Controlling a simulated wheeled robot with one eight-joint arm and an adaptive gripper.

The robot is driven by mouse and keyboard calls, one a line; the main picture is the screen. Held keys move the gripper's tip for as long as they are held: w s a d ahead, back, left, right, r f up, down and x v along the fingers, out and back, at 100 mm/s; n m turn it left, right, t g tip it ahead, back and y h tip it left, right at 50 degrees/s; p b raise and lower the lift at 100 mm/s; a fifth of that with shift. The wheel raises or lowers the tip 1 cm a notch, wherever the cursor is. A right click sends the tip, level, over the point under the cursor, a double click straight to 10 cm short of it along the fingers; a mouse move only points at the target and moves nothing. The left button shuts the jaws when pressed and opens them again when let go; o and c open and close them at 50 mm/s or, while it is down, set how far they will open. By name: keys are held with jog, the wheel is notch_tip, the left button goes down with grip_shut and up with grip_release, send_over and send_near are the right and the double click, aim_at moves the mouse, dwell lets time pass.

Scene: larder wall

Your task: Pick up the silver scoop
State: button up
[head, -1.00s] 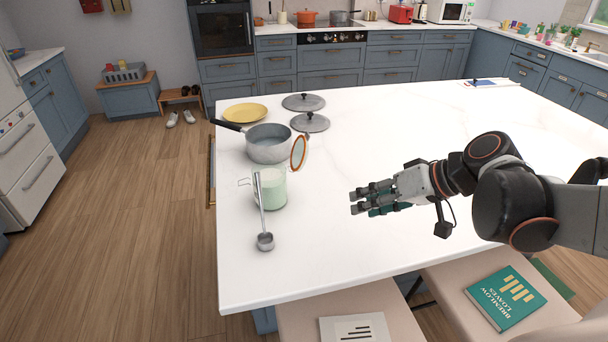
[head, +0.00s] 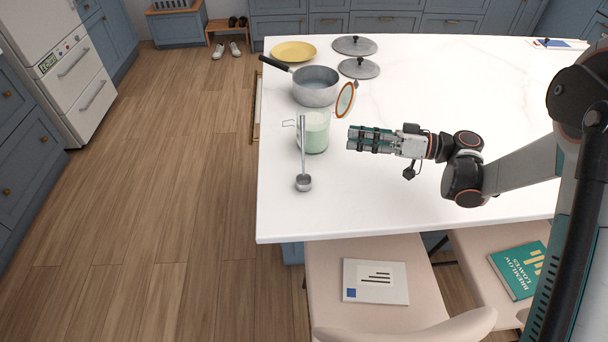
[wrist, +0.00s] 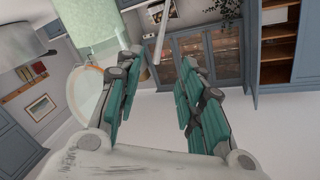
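The silver scoop (head: 304,183) has a small round cup near the front left of the white island and a long thin handle running up in front of the jar. Whether the handle leans on the jar is unclear. The glass jar (head: 314,134) holds something pale green and has a wire clasp. Its round orange-rimmed lid (head: 346,99) stands tilted open. My gripper (head: 352,138) is just right of the jar, pointing left, empty. In the wrist view my gripper (wrist: 158,62) has its teal fingers apart, with the scoop's handle (wrist: 161,30) beyond the tips and the jar (wrist: 90,25) upper left.
A grey saucepan (head: 316,88), a yellow plate (head: 294,51) and two grey lids (head: 358,68) sit behind the jar on the island (head: 400,205). Chairs stand at the front edge, bearing a white booklet (head: 375,282) and a teal book (head: 518,268). The island's right side is mostly clear.

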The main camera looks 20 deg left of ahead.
jog(key=b, duration=0.2)
send_near(303, 131)
jog(key=a+f, duration=0.1)
jog(key=a, duration=0.4)
jog(key=shift+n+g, duration=0.3)
jog(key=shift+g, duration=0.1)
jog(key=b+x, duration=0.1)
jog(key=x, duration=0.4)
jog(key=shift+s+b, duration=0.15)
jog(key=shift+b, duration=0.25)
grip_shut()
